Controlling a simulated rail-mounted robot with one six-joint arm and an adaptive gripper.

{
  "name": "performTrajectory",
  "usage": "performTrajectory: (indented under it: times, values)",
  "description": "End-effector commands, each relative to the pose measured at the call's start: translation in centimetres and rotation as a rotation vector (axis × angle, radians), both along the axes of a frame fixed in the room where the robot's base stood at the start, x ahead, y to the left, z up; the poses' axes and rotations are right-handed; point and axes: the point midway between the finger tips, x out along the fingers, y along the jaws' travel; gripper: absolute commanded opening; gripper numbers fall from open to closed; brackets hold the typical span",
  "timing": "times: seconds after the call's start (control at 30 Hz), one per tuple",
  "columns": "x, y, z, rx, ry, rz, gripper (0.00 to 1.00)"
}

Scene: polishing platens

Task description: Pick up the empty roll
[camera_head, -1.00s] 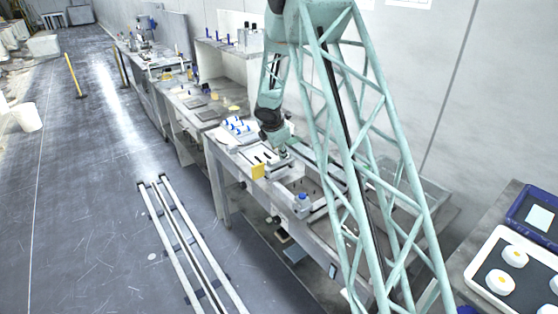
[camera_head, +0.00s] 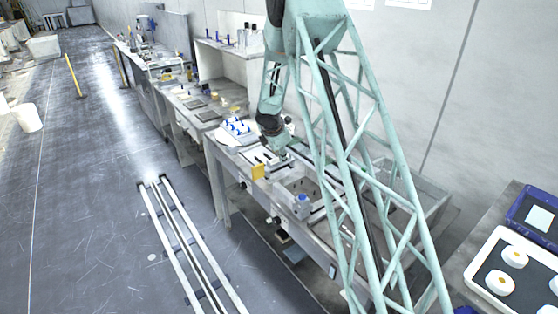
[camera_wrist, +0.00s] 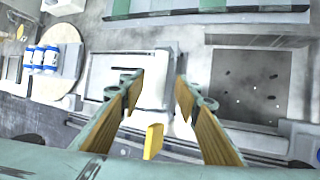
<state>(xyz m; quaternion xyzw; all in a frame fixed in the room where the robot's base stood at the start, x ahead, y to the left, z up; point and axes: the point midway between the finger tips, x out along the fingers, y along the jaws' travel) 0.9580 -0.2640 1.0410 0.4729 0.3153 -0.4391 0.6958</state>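My gripper (camera_wrist: 158,88) is open in the wrist view, its two teal fingers with tan inner pads standing apart. A pale grey-white block-like part (camera_wrist: 153,92) of the bench equipment shows between and beyond the fingertips; I see nothing gripped. In the head view my gripper is over the middle bench, small and partly hidden by my arm. I cannot make out for sure which object is the empty roll. White round pieces with yellow centres (camera_head: 515,256) sit in a tray at the right, far from my gripper.
A yellow plate (camera_head: 258,172) stands at the bench's front edge, also below the fingers in the wrist view (camera_wrist: 153,141). White-and-blue pieces (camera_head: 237,126) stand on a round board left of my gripper. A recessed basin (camera_wrist: 250,85) is at right. Floor rails (camera_head: 180,235) run in front.

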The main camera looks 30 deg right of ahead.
Motion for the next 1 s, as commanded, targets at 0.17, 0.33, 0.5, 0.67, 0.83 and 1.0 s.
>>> performTrajectory:
  times: [0.17, 0.33, 0.5, 0.67, 0.83, 1.0]
  values:
    - [0.7, -0.4, -1.4, 0.000, 0.002, -0.001, 0.30]
    - [1.3, -0.8, -2.4, 0.000, 0.000, 0.000, 0.30]
    - [1.5, -0.9, -2.9, 0.000, 0.001, 0.000, 0.30]
    - [1.5, -1.0, -3.0, 0.000, 0.000, 0.000, 0.30]
    - [1.5, -1.0, -3.0, 0.000, 0.000, 0.000, 0.30]
    - [1.5, -1.0, -2.9, 0.000, 0.000, 0.000, 0.30]
